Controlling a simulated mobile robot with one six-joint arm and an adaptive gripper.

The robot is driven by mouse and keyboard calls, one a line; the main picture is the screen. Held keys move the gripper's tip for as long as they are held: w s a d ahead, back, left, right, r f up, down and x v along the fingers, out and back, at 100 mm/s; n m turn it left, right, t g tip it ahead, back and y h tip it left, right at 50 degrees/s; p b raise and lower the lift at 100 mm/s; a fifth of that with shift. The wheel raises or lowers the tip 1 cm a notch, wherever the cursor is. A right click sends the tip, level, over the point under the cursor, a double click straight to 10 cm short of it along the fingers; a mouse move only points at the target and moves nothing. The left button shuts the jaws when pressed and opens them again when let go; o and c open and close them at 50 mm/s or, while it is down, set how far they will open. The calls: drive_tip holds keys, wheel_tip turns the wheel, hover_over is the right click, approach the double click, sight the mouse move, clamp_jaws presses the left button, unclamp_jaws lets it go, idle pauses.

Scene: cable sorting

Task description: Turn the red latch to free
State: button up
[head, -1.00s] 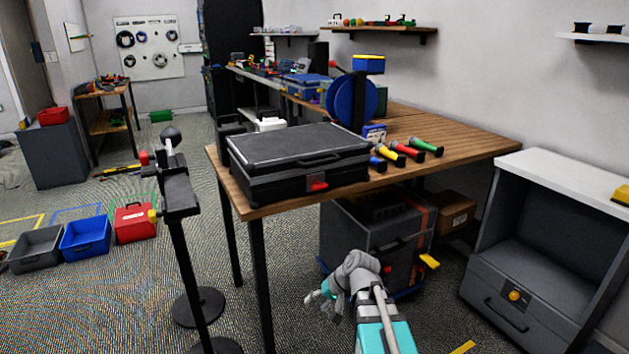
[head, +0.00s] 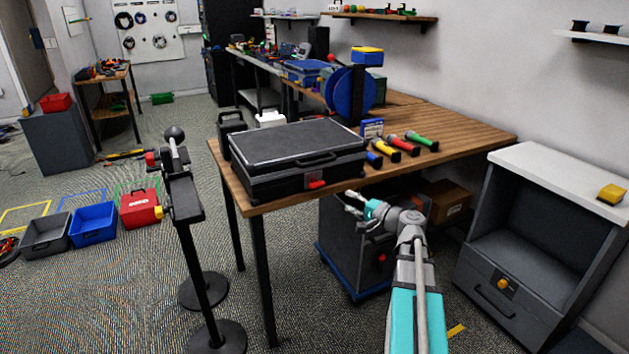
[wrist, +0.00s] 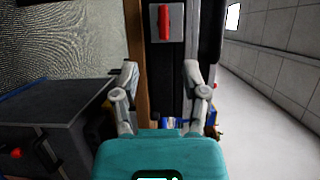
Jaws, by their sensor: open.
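The red latch (head: 316,184) is on the front face of a closed black case (head: 262,187), which lies on the wooden table. In the wrist view the red latch (wrist: 164,21) sits on a grey plate at the top, its long side parallel to the table edge. My gripper (head: 352,203) is open and empty in front of the table edge, to the right of the latch and a little lower. In the wrist view its fingers (wrist: 161,75) stand apart below the latch, touching nothing that I can see.
Blue, yellow, red and green-ended cylinders (head: 405,144) lie right of the case. The wooden table edge (wrist: 137,60) runs close by my fingers. A grey cabinet (head: 345,245) stands under the table. A black stand (head: 185,215) stands at left.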

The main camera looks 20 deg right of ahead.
sight(320, 185)
drive_tip(key=shift+d+r, duration=0.15)
drive_tip(key=shift+d, duration=0.1)
drive_tip(key=x, duration=1.3)
drive_tip(key=shift+w+a+r, duration=0.1)
drive_tip(key=shift+w, duration=0.3)
clamp_jaws()
idle(0.5)
